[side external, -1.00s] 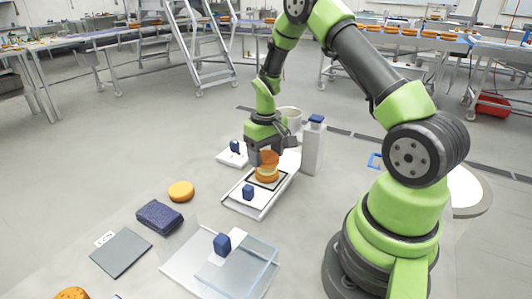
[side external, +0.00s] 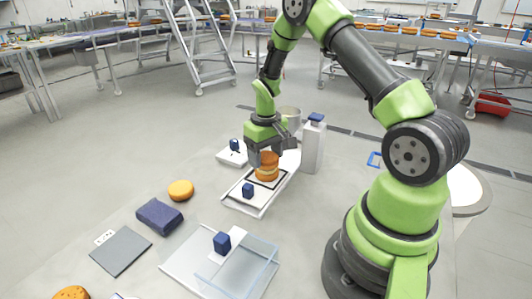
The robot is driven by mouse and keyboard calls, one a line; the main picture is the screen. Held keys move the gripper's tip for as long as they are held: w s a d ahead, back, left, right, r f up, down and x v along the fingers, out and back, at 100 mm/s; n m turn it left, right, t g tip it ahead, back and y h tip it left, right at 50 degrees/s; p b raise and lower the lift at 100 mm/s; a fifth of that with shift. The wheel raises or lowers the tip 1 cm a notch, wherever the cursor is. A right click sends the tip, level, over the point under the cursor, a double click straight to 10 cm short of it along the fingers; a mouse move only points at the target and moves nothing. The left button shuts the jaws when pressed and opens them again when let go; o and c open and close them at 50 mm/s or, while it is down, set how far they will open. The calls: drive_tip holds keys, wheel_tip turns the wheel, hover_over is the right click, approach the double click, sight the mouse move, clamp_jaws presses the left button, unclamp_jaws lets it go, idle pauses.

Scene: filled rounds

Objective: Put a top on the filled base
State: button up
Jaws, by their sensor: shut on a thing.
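My gripper (side external: 270,153) is shut on an orange-brown round top (side external: 269,158), over the white tray with a dark square outline. The filled base (side external: 266,174), a similar round with a pale filling layer, is directly under the top on the tray (side external: 248,206). The top looks roughly level and in line with the base. The two look touching or nearly so; I cannot tell if a small gap is left. A finger hides part of the top's left side.
A white bottle with a blue cap (side external: 313,148) stands close to the right of my gripper, with a pale cup (side external: 290,115) behind. A loose orange round (side external: 181,190), a dark blue sponge-like block (side external: 159,215) and a clear-sided stand (side external: 245,265) lie nearer.

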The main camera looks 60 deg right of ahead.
drive_tip(key=shift+f, duration=0.5)
drive_tip(key=o, duration=0.9)
drive_tip(key=shift+c, duration=0.2)
drive_tip(key=shift+r, duration=3.55)
drive_tip(key=shift+r, duration=0.15)
drive_tip(key=a+r+t, duration=0.2)
drive_tip(key=a+r, duration=0.4)
drive_tip(key=r, duration=0.3)
drive_tip(key=s+a+r+t+y, duration=0.1)
drive_tip(key=s+a+r+t, duration=0.1)
drive_tip(key=s+a+r, duration=0.3)
drive_tip(key=s+a+r+t+y, duration=0.1)
drive_tip(key=s+a+r+t, duration=0.2)
drive_tip(key=s, duration=0.7)
drive_tip(key=a+r, duration=0.2)
drive_tip(key=a, duration=0.1)
drive_tip(key=shift+s+a, duration=0.3)
